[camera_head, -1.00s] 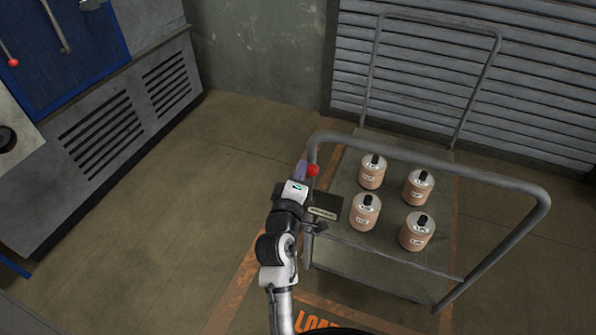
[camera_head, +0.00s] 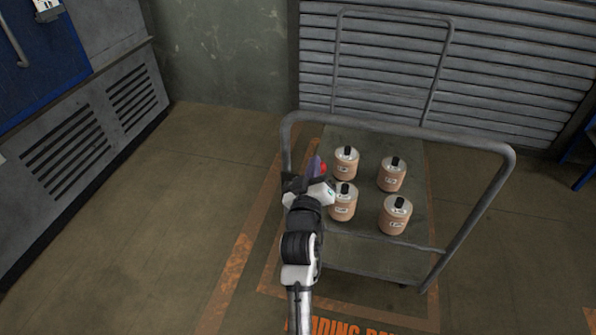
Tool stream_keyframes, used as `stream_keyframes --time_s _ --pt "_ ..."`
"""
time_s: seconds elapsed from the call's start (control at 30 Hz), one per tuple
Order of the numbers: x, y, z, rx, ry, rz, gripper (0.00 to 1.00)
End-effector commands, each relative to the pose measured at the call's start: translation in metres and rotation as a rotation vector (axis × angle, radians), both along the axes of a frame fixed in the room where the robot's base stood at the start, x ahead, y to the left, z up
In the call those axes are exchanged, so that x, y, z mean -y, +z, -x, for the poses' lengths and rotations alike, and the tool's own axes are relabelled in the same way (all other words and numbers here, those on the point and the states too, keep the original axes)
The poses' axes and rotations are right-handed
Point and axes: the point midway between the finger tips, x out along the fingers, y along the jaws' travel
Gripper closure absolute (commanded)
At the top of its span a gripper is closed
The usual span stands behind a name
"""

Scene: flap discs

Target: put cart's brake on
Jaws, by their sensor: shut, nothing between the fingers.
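The grey platform cart (camera_head: 371,250) stands in front of the shutter, with a tube rail at its near end and another at its far end. The red ball knob (camera_head: 323,168) of the brake lever shows at the cart's near left, inside the near rail. My gripper (camera_head: 315,166) is shut and empty, its purplish fingers close against the left side of the knob. I cannot tell whether they touch. My gripper and wrist hide the lever's shaft and its labelled plate.
A grey louvred cabinet (camera_head: 70,150) stands at the left. Floor between cabinet and cart is clear.

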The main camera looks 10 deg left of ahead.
Motion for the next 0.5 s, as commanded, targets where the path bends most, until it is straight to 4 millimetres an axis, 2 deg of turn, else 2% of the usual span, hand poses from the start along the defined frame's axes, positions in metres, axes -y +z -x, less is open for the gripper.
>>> stream_keyframes --time_s 0.03,0.3,0.5 --pt "0.006 -0.01 0.0 0.001 -0.001 -0.044 1.0" --pt "0.029 -0.03 0.001 0.008 -0.002 -0.272 1.0" --pt "0.037 -0.042 0.002 0.012 0.001 -0.397 1.0"
